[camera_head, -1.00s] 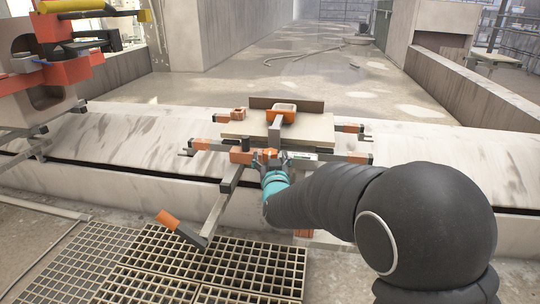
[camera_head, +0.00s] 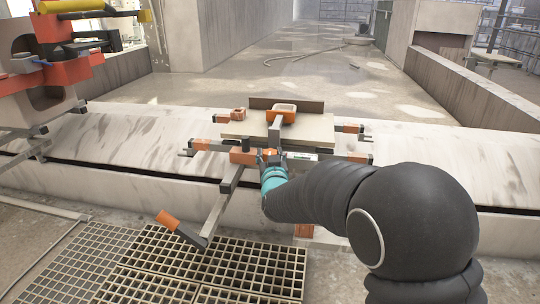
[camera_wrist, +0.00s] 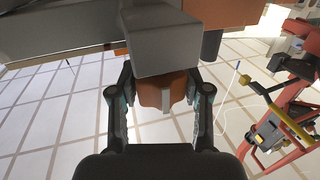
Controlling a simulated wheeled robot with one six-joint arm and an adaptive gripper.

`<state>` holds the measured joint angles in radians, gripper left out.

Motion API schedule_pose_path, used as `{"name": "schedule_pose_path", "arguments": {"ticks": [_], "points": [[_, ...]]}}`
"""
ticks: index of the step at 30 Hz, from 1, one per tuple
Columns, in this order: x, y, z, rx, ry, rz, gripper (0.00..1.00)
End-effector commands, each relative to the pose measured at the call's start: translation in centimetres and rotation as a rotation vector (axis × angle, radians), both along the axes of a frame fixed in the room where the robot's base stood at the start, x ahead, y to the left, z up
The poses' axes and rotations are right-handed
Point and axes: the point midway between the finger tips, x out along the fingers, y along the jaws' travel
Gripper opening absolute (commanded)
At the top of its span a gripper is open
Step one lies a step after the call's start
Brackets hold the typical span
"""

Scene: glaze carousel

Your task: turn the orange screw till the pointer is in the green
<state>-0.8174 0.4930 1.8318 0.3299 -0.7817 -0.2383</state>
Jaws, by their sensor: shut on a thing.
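The orange screw (camera_wrist: 160,92) shows in the wrist view between the two fingers of my gripper (camera_wrist: 161,100). It sits under a grey block that hides its upper part. My gripper is shut on the screw. In the head view my gripper (camera_head: 270,160) reaches the near side of the carousel frame, and the screw is hidden there. A small light gauge strip with a green part (camera_head: 301,156) sits just right of my gripper. The pointer is too small to make out.
A board (camera_head: 312,127) on the frame carries an orange-and-white piece (camera_head: 286,112). A grey bar with an orange end (camera_head: 167,220) juts toward the floor grating (camera_head: 240,264). A red-orange machine (camera_head: 70,40) stands at the left.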

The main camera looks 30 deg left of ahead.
Motion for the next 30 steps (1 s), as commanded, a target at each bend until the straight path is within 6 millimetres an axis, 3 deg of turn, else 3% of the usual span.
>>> {"name": "schedule_pose_path", "arguments": {"ticks": [11,30], "points": [[-0.12,0.17,0.16,0.000,0.002,-0.127,0.13],[0.00,0.05,0.33,-0.003,0.000,-0.606,0.13]]}}
